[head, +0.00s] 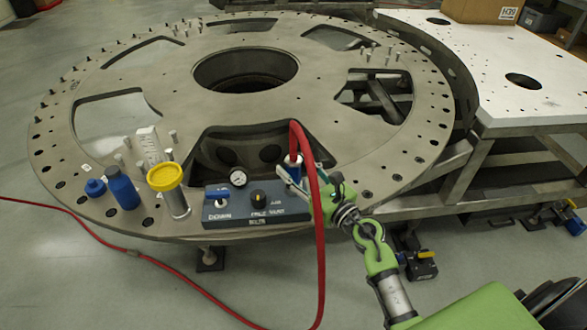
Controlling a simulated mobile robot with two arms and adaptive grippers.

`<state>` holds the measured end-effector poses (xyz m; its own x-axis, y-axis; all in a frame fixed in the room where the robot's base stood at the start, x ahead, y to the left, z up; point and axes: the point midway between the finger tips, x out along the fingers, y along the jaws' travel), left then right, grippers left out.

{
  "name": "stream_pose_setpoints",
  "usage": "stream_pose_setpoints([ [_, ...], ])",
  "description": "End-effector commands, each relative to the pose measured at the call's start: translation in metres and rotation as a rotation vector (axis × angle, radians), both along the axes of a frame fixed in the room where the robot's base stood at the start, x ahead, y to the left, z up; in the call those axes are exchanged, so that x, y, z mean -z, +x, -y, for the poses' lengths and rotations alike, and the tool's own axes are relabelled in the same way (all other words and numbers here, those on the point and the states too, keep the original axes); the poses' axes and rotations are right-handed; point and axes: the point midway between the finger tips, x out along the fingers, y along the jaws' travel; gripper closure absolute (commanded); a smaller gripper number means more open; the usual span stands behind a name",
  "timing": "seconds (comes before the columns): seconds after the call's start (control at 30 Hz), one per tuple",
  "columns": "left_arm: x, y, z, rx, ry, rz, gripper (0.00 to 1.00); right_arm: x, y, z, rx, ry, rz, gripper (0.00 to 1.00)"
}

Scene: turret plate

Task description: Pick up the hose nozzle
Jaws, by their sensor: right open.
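The hose nozzle (292,161) is a small blue and white piece at the end of the red hose (319,240). It stands roughly upright by the right end of the grey control box, with the hose arching up from it. My right gripper (302,177) is at the nozzle, with its open fingers close around or just in front of it. The gripper and the hose partly hide the nozzle, so I cannot tell whether a finger touches it. My left gripper is out of view.
The control box (257,218) sits on the near rim of the large round turret plate (190,85). A yellow-topped cylinder (167,178), a blue bottle (121,188) and pegs stand left of it. The hose hangs over the plate's front edge. A white table (500,85) adjoins on the right.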

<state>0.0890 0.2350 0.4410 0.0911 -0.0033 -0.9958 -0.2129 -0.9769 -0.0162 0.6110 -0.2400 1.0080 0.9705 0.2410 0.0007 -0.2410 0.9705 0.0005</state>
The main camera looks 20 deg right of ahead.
Motion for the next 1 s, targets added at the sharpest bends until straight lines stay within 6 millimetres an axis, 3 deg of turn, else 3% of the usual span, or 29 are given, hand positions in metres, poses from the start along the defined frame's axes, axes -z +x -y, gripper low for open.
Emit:
stream_pose_setpoints([
  [0.1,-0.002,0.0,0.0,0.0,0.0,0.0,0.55,0.0,0.011,-0.003,0.0,0.001,0.0,0.56],
  [0.37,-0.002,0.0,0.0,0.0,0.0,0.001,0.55,0.001,0.012,-0.003,-0.001,0.0,-0.001,0.58],
  [0.5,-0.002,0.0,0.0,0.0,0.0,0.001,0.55,0.001,0.012,-0.003,-0.001,0.0,-0.001,0.95],
  [0.53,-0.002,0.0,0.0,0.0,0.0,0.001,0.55,0.001,0.012,-0.003,-0.001,0.0,-0.001,1.0],
  [1.0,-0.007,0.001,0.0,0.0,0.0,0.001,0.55,-0.01,0.012,-0.003,-0.001,0.0,0.002,1.0],
])
